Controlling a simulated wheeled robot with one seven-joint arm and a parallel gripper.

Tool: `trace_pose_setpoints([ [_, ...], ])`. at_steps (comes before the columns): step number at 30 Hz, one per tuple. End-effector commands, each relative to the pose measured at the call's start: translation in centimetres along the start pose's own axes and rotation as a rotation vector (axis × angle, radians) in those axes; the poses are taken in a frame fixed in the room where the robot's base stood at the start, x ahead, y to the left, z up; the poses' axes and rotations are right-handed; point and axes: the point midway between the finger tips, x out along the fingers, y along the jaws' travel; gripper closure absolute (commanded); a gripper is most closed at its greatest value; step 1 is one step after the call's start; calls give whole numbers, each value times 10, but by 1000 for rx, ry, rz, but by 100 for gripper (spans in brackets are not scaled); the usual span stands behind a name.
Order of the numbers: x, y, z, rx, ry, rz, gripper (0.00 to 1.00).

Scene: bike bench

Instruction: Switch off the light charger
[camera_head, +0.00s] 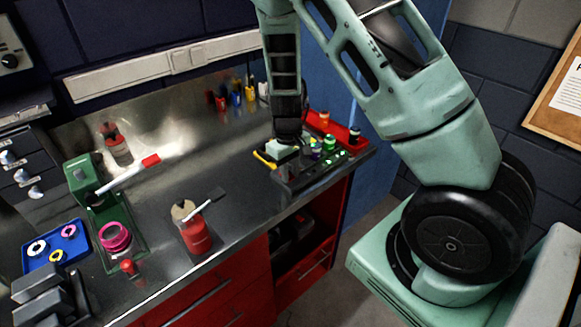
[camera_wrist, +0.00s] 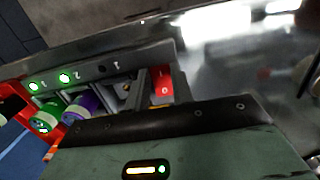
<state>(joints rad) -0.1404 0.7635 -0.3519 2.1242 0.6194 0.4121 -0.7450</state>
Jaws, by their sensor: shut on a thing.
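The light charger (camera_head: 310,178) is a dark box at the right end of the steel bench. The wrist view shows its numbered front (camera_wrist: 90,72), with two green lamps lit and a third dark. A green-and-white light (camera_wrist: 45,112) and a purple light (camera_wrist: 88,104) sit in its slots. A red rocker switch (camera_wrist: 164,83) marked I and 0 is at its end; I cannot tell which side is pressed. My gripper (camera_head: 284,150) is down at the charger's switch end, shut on part of it. Its body hides the fingertips and exact contact in the wrist view.
A red tray (camera_head: 345,138) stands behind the charger at the bench's right edge. A yellow item (camera_head: 264,160) lies close left of my gripper. A red can with a brush (camera_head: 195,235) stands near the front edge. The bench between can and charger is clear.

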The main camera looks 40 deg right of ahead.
Motion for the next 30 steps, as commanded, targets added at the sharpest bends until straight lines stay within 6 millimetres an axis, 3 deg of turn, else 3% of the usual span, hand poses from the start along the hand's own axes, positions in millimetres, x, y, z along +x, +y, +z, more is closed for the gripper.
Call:
trace_pose_setpoints([
  [1, -8, -1, -1, -3, -26, 1, 99],
  [9, -6, 0, -6, -2, -174, 1, 99],
  [21, -4, 0, -7, 0, -202, 4, 99],
  [22, -4, 0, -7, 0, -201, 4, 68],
  [30, -4, 0, -6, 0, -202, 3, 67],
])
